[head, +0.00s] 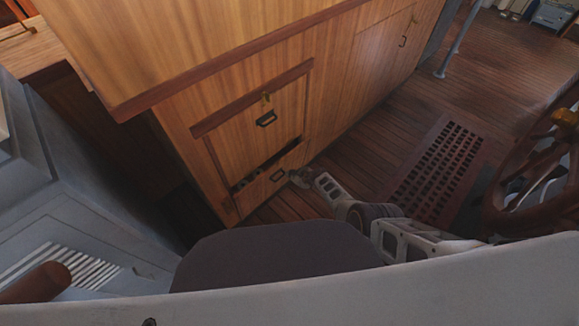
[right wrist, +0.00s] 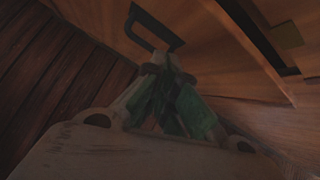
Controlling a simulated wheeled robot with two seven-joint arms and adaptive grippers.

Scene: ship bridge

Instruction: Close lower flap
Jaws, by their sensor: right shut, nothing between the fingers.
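The lower flap (head: 257,191) is low on the wooden cabinet front, below an upper panel with its own dark handle (head: 266,119). A dark slanted gap (head: 262,167) shows along the lower flap's top edge, so it stands slightly open. Its dark handle (head: 278,176) is near the gap. My right gripper (head: 294,176) is just right of that handle, close to the flap. In the right wrist view, my right gripper (right wrist: 160,72) is shut and empty, its fingertips just below the dark handle (right wrist: 152,28); contact cannot be told. My left gripper is not in view.
The wooden cabinet (head: 345,75) extends to the back right, with plank floor beside it. A dark floor grating (head: 437,165) and a wooden ship's wheel (head: 535,180) are on the right. A grey console (head: 70,215) stands at left.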

